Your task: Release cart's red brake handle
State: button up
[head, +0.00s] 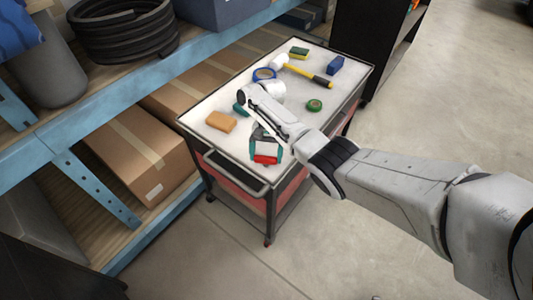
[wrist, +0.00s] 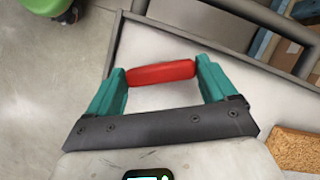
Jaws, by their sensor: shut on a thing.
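The cart (head: 214,133) has a white top, a dark frame and a grey push bar (head: 236,181) at its near end. The red brake handle (head: 265,159) shows at the cart's near edge in the head view, and as a red bar (wrist: 160,72) in the wrist view. My gripper (head: 266,154) is over the near end of the cart top. In the wrist view its two teal fingers (wrist: 161,78) are shut on the two ends of the red handle. How the handle joins the cart is hidden.
An orange sponge (head: 220,121), a yellow-handled hammer (head: 308,76), blue tape (head: 264,74) and a green roll (head: 314,105) lie on the cart top. A blue shelf (head: 120,100) with cardboard boxes (head: 143,150) stands close on the left. The floor at right is clear.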

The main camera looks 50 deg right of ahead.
jog(key=n+h, duration=0.1)
jog(key=n, duration=0.2)
jog(key=n+g+h, duration=0.1)
jog(key=n, duration=0.2)
jog(key=shift+w+a+g+b, duration=0.2)
jog(key=shift+g+b, duration=0.1)
jog(key=shift+b, duration=0.1)
jog(key=n+h, duration=0.1)
jog(key=n, duration=0.2)
jog(key=n+h+p, duration=0.1)
jog(key=n, duration=0.2)
jog(key=shift+r, duration=0.1)
jog(key=o, duration=0.8)
jog(key=shift+a, duration=0.1)
jog(key=shift+o, duration=0.2)
jog(key=v, duration=1)
jog(key=shift+w+r, duration=0.25)
jog(key=shift+w, duration=0.1)
jog(key=shift+a, duration=0.1)
